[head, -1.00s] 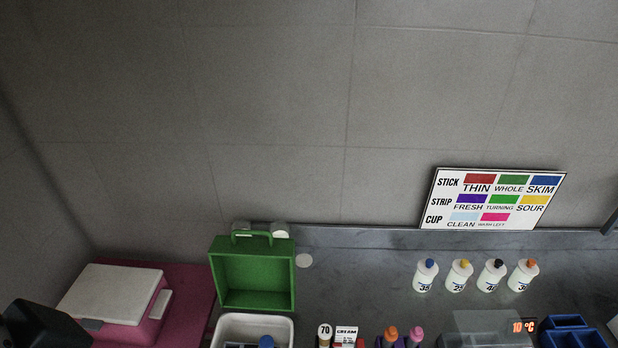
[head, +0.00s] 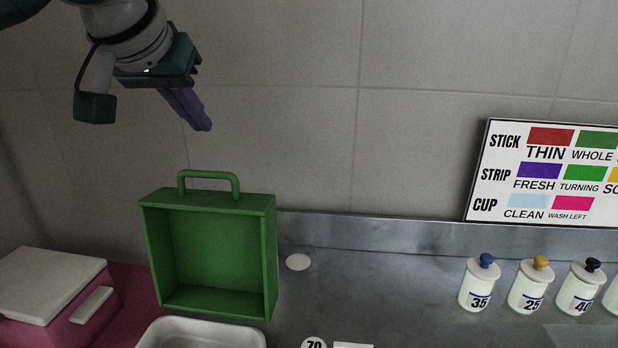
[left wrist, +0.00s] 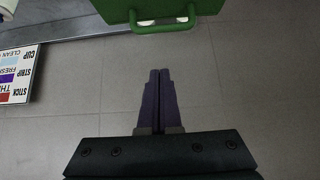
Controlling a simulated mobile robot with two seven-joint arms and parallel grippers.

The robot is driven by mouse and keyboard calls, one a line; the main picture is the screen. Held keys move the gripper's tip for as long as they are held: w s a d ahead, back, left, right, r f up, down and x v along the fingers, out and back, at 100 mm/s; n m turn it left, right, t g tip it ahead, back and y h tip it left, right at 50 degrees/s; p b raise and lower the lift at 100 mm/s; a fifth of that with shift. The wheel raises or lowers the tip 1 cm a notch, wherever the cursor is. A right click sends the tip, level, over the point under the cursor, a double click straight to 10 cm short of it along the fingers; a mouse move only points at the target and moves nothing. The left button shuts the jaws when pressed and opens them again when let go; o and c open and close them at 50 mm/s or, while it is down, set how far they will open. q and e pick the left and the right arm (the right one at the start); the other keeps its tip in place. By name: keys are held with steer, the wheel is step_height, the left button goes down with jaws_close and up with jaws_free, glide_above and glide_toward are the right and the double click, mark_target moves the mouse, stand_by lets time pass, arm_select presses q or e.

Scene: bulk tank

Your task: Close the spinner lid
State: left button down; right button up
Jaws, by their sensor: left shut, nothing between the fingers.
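A green hollow shell with a loop handle on top, which looks like the spinner lid (head: 212,252), stands upright with its open side facing me. Its top edge and handle also show at the top of the left wrist view (left wrist: 160,14). My left gripper (head: 205,127) is shut and empty, with its purple fingers together, in the air above the lid's handle. In the left wrist view the closed fingers (left wrist: 158,74) point toward the handle with a gap between. What lies under the lid's lower edge is mostly hidden. My right gripper is out of view.
A white tray (head: 165,329) sits in front of the lid. A pink box with a pale lid (head: 85,318) is at left. White bottles with coloured caps (head: 479,286) stand at right, below a sign (head: 545,200). The grey counter (head: 370,280) between is mostly clear.

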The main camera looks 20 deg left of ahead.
arm_select(q)
steer(key=p, duration=0.2)
glide_above(220, 191)
step_height(220, 191, down, 7)
steer(key=shift+s+d+f+p, duration=0.1)
steer(key=shift+s+p, duration=0.2)
steer(key=shift+s, duration=0.15)
steer(key=shift+s+d+f+p, duration=0.1)
steer(key=shift+s+p, duration=0.2)
steer(key=shift+s, duration=0.1)
